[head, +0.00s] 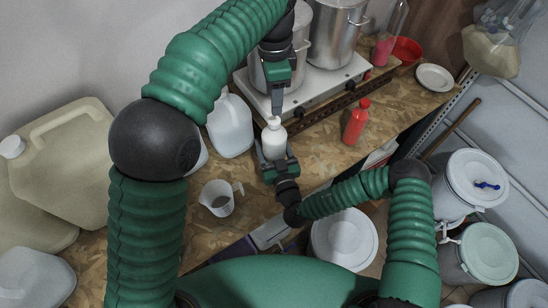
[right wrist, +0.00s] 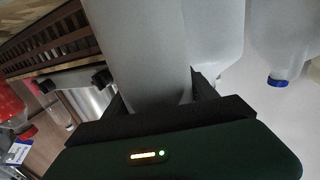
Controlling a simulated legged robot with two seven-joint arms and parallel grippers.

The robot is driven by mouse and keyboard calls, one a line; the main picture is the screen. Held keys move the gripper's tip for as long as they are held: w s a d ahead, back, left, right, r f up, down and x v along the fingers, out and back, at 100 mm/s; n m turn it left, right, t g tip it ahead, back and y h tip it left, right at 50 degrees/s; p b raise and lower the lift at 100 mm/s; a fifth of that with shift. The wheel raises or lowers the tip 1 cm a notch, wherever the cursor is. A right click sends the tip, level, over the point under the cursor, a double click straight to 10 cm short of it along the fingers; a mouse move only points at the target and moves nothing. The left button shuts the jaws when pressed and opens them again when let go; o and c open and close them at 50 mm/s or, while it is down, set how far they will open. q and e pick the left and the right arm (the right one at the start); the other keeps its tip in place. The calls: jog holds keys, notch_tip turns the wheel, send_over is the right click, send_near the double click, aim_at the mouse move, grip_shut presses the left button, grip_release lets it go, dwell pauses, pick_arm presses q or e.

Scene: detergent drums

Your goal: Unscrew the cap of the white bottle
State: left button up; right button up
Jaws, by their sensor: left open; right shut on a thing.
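The white bottle (head: 273,140) stands upright near the front edge of the wooden counter, with its white cap (head: 273,121) on top. My right gripper (head: 274,158) is shut around the bottle's lower body from the front. In the right wrist view the bottle (right wrist: 138,50) fills the middle, between the dark fingers (right wrist: 155,105). My left gripper (head: 276,106) points down from above, with its fingertips right at the cap. It is open. Whether the fingers touch the cap cannot be told.
A red bottle (head: 355,122) stands to the right, and a translucent jug (head: 230,125) to the left. A stove (head: 318,92) with steel pots is behind. White buckets (head: 345,238) stand below the counter.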

aim_at(276, 119)
pick_arm(q)
jog(key=shift+d, duration=0.2)
pick_arm(e)
jog(key=shift+d+r, duration=0.1)
jog(key=shift+d, duration=0.05)
grip_shut()
pick_arm(q)
jog(key=shift+d, duration=0.1)
pick_arm(e)
jog(key=shift+d, duration=0.1)
pick_arm(q)
jog(key=m, duration=0.9)
jog(key=shift+m, duration=0.3)
jog(key=m, duration=0.8)
jog(key=shift+f, duration=0.25)
notch_tip(276, 119, down, 8)
jog(key=shift+r, duration=0.2)
